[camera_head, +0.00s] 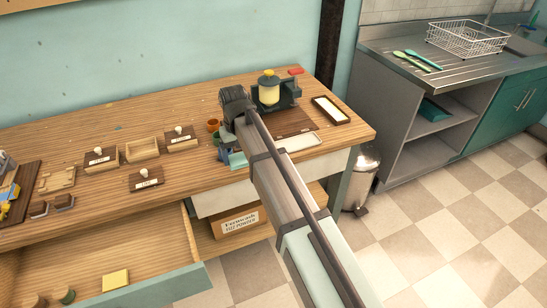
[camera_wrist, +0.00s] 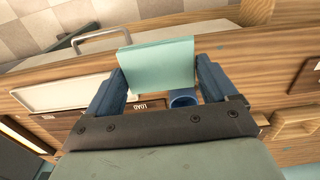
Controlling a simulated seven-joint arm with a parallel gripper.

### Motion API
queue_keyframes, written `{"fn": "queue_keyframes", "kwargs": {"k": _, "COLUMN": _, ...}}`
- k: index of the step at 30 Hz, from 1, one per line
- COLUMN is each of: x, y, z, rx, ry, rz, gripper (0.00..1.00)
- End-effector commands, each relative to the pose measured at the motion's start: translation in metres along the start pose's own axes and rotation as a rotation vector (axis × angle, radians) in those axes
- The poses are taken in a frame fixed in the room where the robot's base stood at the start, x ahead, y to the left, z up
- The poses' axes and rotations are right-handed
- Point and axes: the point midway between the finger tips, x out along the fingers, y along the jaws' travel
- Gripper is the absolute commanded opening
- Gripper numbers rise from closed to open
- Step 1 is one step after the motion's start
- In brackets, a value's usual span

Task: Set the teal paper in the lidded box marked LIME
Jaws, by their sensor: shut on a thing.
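The teal paper (camera_wrist: 157,62) is a squarish pad between the blue fingers of my gripper (camera_wrist: 161,78) in the wrist view. In the head view, the paper (camera_head: 238,160) is at my gripper (camera_head: 226,150), by the bench's front edge. An open wooden box (camera_head: 142,153) stands to the left, between two lidded boxes. A dark lid (camera_head: 146,180) with a pale knob lies on the bench in front of it. Its label seems to read LIME, but is small. Labels on the left lidded box (camera_head: 104,166) and right lidded box (camera_head: 182,146) are too small to read.
An orange cup (camera_head: 213,125) stands near my gripper; a blue cup (camera_wrist: 183,97) shows in the wrist view. A press with a yellow cylinder (camera_head: 268,92) stands behind a brown board (camera_head: 290,121). The drawer (camera_head: 150,280) below is open at front left.

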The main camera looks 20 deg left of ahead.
Motion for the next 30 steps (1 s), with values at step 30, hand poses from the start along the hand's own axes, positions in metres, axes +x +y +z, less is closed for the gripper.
{"fn": "queue_keyframes", "kwargs": {"k": 30, "x": -0.045, "y": -0.298, "z": -0.227, "rx": -0.165, "ry": -0.002, "rz": -0.003, "gripper": 0.58}}
